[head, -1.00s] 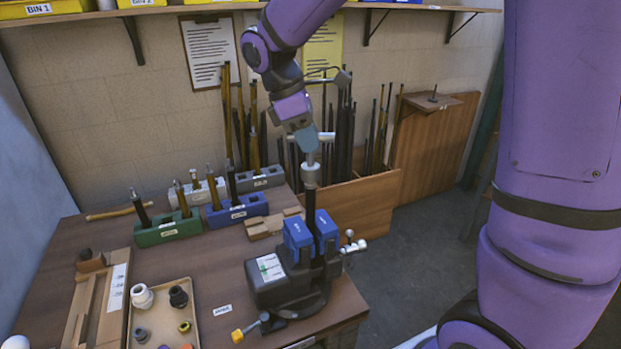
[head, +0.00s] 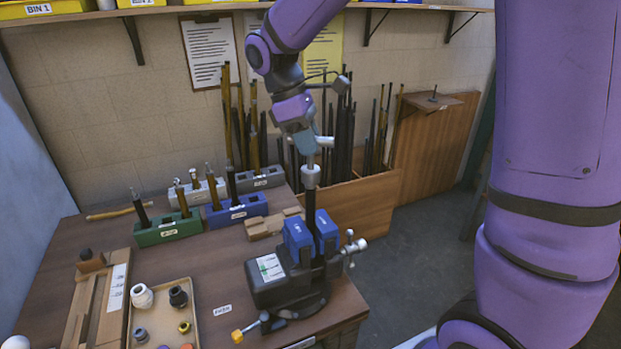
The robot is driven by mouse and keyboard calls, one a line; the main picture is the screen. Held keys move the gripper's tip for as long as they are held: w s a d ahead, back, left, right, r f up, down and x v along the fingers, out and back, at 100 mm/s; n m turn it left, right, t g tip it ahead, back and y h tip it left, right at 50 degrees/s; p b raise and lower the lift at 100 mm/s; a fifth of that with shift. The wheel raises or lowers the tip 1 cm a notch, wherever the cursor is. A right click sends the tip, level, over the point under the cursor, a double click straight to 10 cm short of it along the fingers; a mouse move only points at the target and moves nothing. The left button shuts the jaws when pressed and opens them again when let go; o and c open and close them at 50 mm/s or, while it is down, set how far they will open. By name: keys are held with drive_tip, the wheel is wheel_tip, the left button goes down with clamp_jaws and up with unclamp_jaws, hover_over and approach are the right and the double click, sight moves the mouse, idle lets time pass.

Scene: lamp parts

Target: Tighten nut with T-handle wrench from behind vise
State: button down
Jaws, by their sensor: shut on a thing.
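The vise (head: 285,280) with blue jaws (head: 299,238) stands at the front right of the bench. A black rod (head: 310,205) stands upright between its jaws. A light grey cylindrical piece (head: 310,176) sits on top of the rod. The T-handle wrench (head: 326,141) stands above it, its shaft running down into that piece; its light cross handle shows at the right of my gripper. My gripper (head: 307,143) is shut on the wrench handle, directly above the vise. The nut cannot be made out; it is hidden at the socket.
A tray (head: 187,285) of small fittings and a wooden fixture (head: 90,300) lie at the left. Green (head: 167,229), blue (head: 236,209) and grey blocks hold upright parts behind. A wooden bin (head: 362,210) of tall rods stands beyond the bench.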

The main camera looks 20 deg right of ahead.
drive_tip(key=shift+m, duration=0.7)
drive_tip(key=shift+m+g+y, duration=0.5)
drive_tip(key=shift+m+y, duration=0.3)
drive_tip(key=shift+m, duration=0.9)
drive_tip(key=shift+d+m+y, duration=0.1)
drive_tip(key=shift+m+y, duration=0.5)
drive_tip(key=shift+m, duration=1.1)
drive_tip(key=shift+m+y, duration=0.3)
drive_tip(key=shift+m, duration=0.4)
drive_tip(key=shift+m+y, duration=0.4)
drive_tip(key=shift+m, duration=0.6)
drive_tip(key=shift+d, duration=0.1)
